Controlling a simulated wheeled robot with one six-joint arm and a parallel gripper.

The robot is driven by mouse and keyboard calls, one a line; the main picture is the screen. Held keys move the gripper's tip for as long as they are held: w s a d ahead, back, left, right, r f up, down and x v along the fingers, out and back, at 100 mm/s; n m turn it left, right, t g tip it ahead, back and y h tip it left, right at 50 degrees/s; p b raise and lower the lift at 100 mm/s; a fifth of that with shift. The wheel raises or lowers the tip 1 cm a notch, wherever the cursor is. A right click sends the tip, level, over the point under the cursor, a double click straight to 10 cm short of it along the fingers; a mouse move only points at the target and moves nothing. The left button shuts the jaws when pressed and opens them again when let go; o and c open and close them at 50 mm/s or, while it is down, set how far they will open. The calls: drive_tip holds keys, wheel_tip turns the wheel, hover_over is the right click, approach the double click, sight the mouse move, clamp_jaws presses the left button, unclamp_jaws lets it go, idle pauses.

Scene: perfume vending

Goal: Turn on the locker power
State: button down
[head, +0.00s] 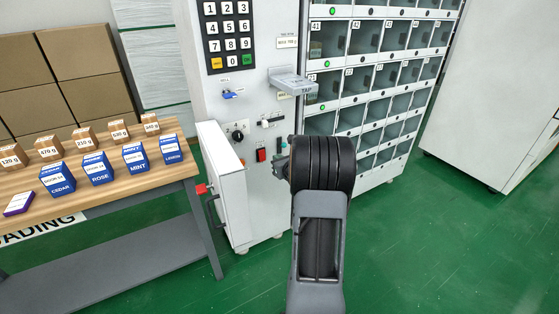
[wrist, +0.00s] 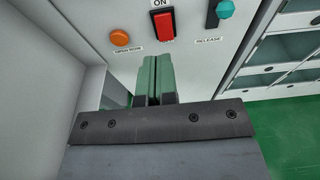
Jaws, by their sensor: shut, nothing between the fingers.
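The red rocker switch (wrist: 162,22) is on the white control panel of the locker machine, under an "ON" label. It also shows in the head view (head: 261,155), low on the panel. My gripper (wrist: 158,58) has its green fingers pressed together, with nothing between them. In the wrist view the fingertips lie just below the switch; I cannot tell whether they touch the panel. In the head view my arm hides most of the gripper.
An orange button (wrist: 120,37) sits left of the switch and a teal knob (wrist: 224,8) marked "RELEASE" right of it. An open white door (head: 221,185) stands at the panel's left. A wooden table (head: 150,178) with boxes is further left. Green floor is clear at right.

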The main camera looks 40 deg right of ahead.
drive_tip(key=shift+s+a+r, duration=0.1)
drive_tip(key=shift+s+r, duration=0.2)
drive_tip(key=shift+s, duration=0.3)
idle(0.3)
